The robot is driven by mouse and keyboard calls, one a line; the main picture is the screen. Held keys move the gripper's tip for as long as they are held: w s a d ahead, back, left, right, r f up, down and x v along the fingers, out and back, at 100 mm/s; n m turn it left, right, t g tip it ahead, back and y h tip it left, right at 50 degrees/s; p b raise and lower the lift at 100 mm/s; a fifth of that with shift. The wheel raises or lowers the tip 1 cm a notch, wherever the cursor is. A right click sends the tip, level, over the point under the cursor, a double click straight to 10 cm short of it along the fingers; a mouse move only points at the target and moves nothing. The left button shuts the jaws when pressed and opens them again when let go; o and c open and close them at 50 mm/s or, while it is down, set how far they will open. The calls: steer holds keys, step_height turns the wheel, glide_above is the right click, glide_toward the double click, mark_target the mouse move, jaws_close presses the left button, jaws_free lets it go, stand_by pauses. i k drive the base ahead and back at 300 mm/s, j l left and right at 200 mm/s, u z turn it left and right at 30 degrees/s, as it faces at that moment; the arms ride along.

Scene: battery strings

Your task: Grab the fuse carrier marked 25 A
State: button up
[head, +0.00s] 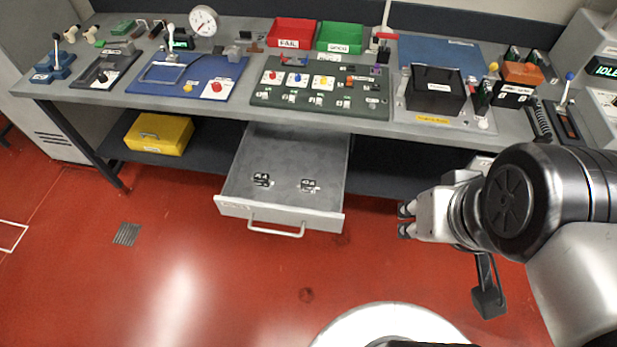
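Two small black blocks with white markings lie apart on the floor of the open grey drawer: a left block (262,180) and a right block (309,185). They look like fuse carriers, but the markings are too small to read, so I cannot tell which is marked 25 A. My gripper (404,219) is right of the drawer, pointing left, with its two dark fingertips apart and nothing between them. It is clear of both blocks.
The drawer (235,190) is pulled out below the workbench (225,103), its handle (276,231) at the front. A yellow case (158,134) sits on the lower shelf. Red (291,32) and green (339,37) bins and several device boards crowd the bench. The red floor ahead is clear.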

mark_target(261, 179)
steer(key=i+j+u, duration=0.15)
steer(key=j, duration=0.25)
steer(key=i+j+u, duration=0.3)
steer(key=i+j, duration=0.15)
steer(key=j, duration=0.25)
